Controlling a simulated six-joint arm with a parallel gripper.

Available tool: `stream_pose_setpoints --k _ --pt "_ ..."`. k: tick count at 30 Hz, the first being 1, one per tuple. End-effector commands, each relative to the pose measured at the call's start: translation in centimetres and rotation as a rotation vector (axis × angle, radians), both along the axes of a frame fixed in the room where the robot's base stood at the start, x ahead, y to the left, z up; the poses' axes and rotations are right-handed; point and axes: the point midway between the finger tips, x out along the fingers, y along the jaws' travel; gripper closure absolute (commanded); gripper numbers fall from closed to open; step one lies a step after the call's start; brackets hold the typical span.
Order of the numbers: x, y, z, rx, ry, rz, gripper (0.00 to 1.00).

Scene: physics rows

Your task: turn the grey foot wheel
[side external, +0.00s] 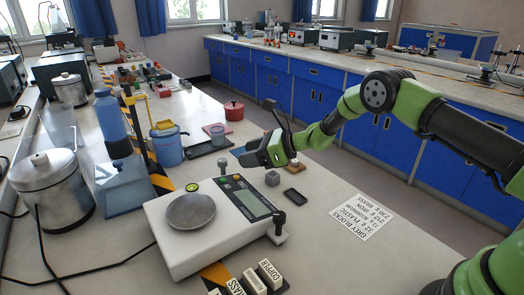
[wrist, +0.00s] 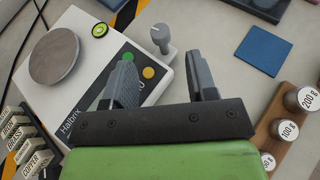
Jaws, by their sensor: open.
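The grey foot wheel (wrist: 160,37), with a pale mark on its top, stands at the edge of the white balance (wrist: 70,98) in the wrist view. My gripper (wrist: 160,70) is open and empty. Its two fingers are apart, and the wheel shows beyond the gap between their tips, not gripped. In the side view my gripper (side external: 251,154) hangs above and behind the balance (side external: 178,252). A dark knob (side external: 279,219) stands at the balance's right corner there. The green bubble level (wrist: 99,30) sits near the round pan (wrist: 54,55).
A wooden rack of weights (wrist: 262,128) lies right of my gripper in the wrist view. A blue square (wrist: 262,50) lies beyond it. Labelled blocks (side external: 257,281) stand in front of the balance.

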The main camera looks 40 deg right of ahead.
Motion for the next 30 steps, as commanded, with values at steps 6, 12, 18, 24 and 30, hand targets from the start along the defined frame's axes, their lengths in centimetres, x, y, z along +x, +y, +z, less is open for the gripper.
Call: stream_pose_setpoints --k 6,12,18,24,30 --pt "-1.6 -1.4 0.9 0.001 0.001 0.0 0.48" --pt "-2.1 -1.8 1.2 0.001 0.0 0.001 0.48" --pt "-2.1 -1.8 1.2 0.001 0.0 0.001 0.48" --pt "-2.2 -0.7 1.5 0.027 -0.01 -0.038 0.47" --pt "-3.1 1.6 1.7 0.054 -0.019 -0.216 0.47"
